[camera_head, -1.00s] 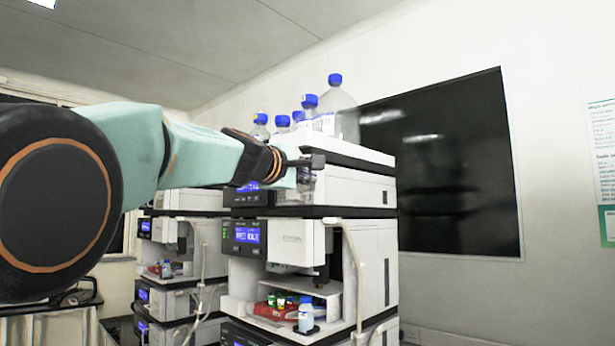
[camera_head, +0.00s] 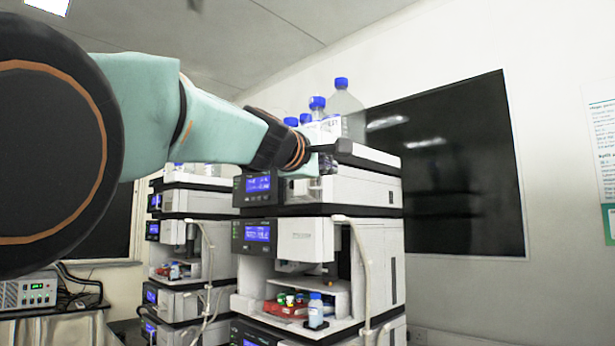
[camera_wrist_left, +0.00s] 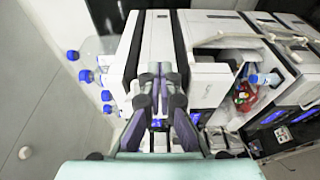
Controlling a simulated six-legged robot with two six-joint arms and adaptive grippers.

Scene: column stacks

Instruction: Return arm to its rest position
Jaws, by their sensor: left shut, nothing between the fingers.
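My left arm comes in from the left in the head view. Its gripper (camera_head: 326,158) is in front of the upper part of the nearer instrument stack (camera_head: 367,188), just below the blue-capped bottles. In the left wrist view the gripper fingers (camera_wrist_left: 158,82) are together with nothing between them, in front of the white stack (camera_wrist_left: 217,82). I cannot tell from the views whether the fingers touch the stack. My right gripper is not in view.
Blue-capped bottles (camera_head: 347,113) stand on top of the nearer stack. An open bay holds a red tray (camera_head: 285,308) with small vials and a blue-capped bottle (camera_head: 316,311). A second stack (camera_head: 187,202) is behind to the left. A dark panel (camera_head: 450,170) is on the right wall.

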